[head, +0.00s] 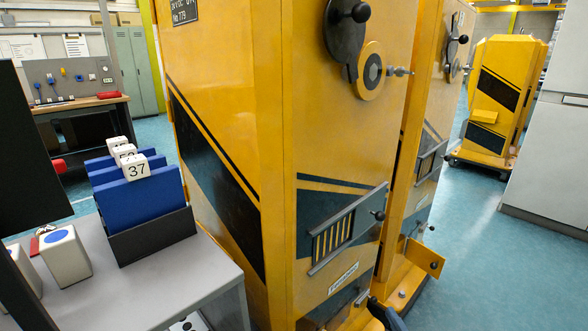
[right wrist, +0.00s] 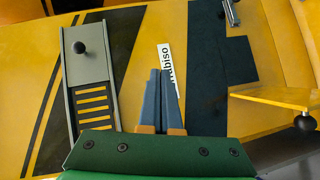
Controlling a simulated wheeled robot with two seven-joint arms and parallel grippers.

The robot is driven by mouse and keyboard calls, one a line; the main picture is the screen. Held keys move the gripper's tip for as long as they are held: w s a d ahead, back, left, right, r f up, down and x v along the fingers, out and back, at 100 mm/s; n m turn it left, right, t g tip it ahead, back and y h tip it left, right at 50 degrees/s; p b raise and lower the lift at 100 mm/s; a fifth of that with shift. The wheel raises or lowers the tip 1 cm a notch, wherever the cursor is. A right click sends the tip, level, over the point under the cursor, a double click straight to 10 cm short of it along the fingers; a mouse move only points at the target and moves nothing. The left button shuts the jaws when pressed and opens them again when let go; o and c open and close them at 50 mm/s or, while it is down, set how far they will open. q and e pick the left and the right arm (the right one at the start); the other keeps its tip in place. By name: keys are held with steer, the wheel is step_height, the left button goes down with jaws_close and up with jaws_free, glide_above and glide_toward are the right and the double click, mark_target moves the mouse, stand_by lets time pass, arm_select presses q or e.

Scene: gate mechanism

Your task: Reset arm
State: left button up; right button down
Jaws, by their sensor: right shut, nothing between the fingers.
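My right gripper (head: 382,312) shows at the bottom edge of the head view, in front of the lower part of the near yellow cabinet (head: 277,120). In the right wrist view its two dark blue fingers (right wrist: 159,80) lie together with nothing between them. They point at the cabinet's front, beside a white label (right wrist: 166,65). A grey slotted slide (right wrist: 92,85) with a black knob (right wrist: 80,47) is left of the fingers, apart from them. My left gripper is not in view.
A yellow flap (right wrist: 275,95) with a black knob (right wrist: 305,122) juts out at right in the wrist view. A round crank plate (head: 345,30) is high on the cabinet. A grey table (head: 185,285) with a blue block holder (head: 138,190) stands left. The right-hand floor (head: 490,240) is clear.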

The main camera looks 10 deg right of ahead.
steer(key=s+a+f+m+g, duration=0.3)
steer(key=s+f+m+g, duration=0.25)
steer(key=s+f, duration=0.8)
steer(key=s+a+f+m+g, duration=0.3)
steer(key=s+f+m+g, duration=0.25)
steer(key=s+f, duration=0.85)
steer(key=s+a+f+m+g+p, duration=0.2)
steer(key=s+a+g, duration=0.15)
steer(key=s, duration=0.85)
step_height(320, 180, up, 15)
steer(key=p, duration=1.5)
steer(key=shift+w+d, duration=0.15)
steer(key=shift+d, duration=0.2)
steer(key=shift+g, duration=0.25)
